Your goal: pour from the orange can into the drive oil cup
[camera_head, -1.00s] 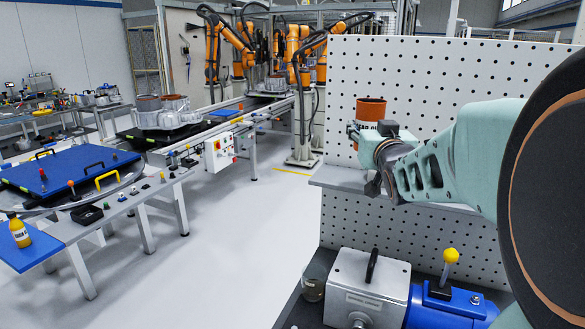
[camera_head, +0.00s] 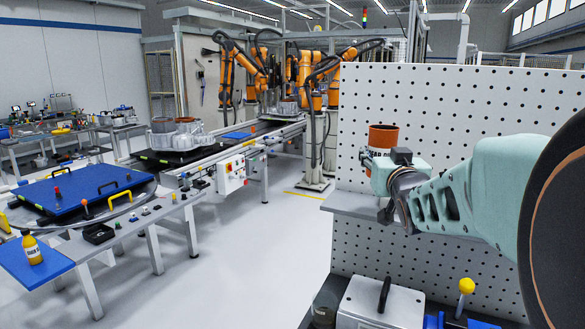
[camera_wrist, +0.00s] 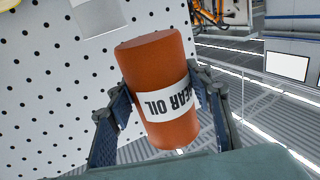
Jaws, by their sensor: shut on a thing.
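The orange can (camera_head: 383,137), with a white label, is in my gripper (camera_head: 384,172) at the right of the head view. It looks upright, in front of the perforated panel. In the wrist view the can (camera_wrist: 160,65) sits between both fingers of my gripper (camera_wrist: 165,100), and its label reads "GEAR OIL", upside down in the picture. A dark cup-like container (camera_head: 326,306), possibly the drive oil cup, stands at the bottom of the head view beside a light grey housing (camera_head: 375,308). It is below the can and to its left. The picture's lower edge cuts it off.
A white perforated panel (camera_head: 460,95) stands behind my arm, with a grey shelf (camera_head: 345,206) below the can. A yellow-topped knob (camera_head: 466,285) rises right of the housing. A yellow bottle (camera_head: 32,250) stands on a blue board at far left. The middle floor is clear.

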